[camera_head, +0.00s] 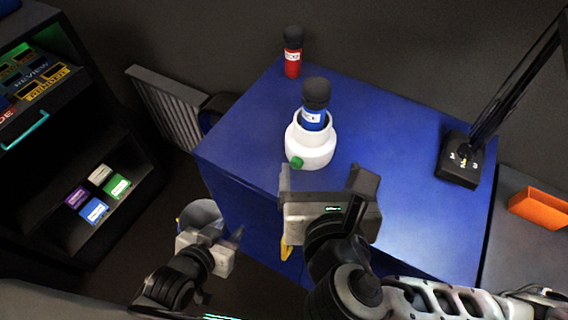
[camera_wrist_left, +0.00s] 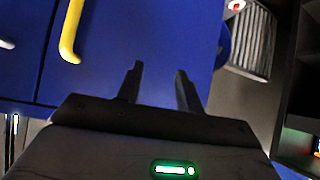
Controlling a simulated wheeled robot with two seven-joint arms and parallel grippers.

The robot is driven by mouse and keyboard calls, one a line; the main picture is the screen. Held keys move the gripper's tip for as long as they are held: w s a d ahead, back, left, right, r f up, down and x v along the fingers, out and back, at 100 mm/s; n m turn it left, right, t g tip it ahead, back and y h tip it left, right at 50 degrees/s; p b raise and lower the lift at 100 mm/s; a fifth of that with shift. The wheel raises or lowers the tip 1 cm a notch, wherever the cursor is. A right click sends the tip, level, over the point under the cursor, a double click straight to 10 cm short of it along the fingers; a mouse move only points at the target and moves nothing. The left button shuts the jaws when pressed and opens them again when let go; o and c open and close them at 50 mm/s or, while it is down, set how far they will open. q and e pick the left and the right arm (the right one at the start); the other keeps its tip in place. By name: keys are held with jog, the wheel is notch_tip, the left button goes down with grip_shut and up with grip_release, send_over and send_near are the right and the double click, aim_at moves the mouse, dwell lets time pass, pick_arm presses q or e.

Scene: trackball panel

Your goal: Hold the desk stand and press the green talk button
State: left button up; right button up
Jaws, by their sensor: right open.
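The white desk stand (camera_head: 310,150) stands upright on the blue desk top. Its round green talk button (camera_head: 296,162) is on its front left side. A blue microphone with a dark head (camera_head: 314,112) sits in the stand. My right gripper (camera_head: 325,184) is open and empty, just in front of the stand and apart from it. My left gripper (camera_head: 226,232) is low, left of the desk and below its top. In the left wrist view its two fingers (camera_wrist_left: 160,86) are apart with nothing between them, facing the blue desk side.
A red microphone (camera_head: 292,54) stands at the desk's back corner. A black lamp base (camera_head: 460,160) is at the right, with an orange box (camera_head: 540,208) beyond. A yellow handle (camera_wrist_left: 71,34) is on the desk front. A dark shelf unit (camera_head: 110,150) stands left.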

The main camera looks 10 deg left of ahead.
aim_at(313, 136)
pick_arm(q)
jog(key=d+r+n+h, duration=0.1)
jog(key=r, duration=0.1)
jog(key=w+d+r+n+t+h, duration=0.1)
jog(key=r+n, duration=0.1)
jog(key=w+d+r+n+t+h, duration=0.1)
jog(key=r+n, duration=0.1)
jog(key=r, duration=0.1)
jog(key=shift+w+r, duration=0.1)
notch_tip(313, 136, up, 6)
jog(key=d+n+h, duration=0.2)
jog(key=n+h, duration=0.2)
jog(key=n, duration=0.2)
jog(key=shift+s+d+r, duration=0.25)
jog(key=shift+d, duration=0.05)
pick_arm(e)
jog(key=x, duration=1.5)
jog(key=shift+w+a+f, duration=0.15)
jog(key=shift+a, duration=0.05)
jog(key=c, duration=1.2)
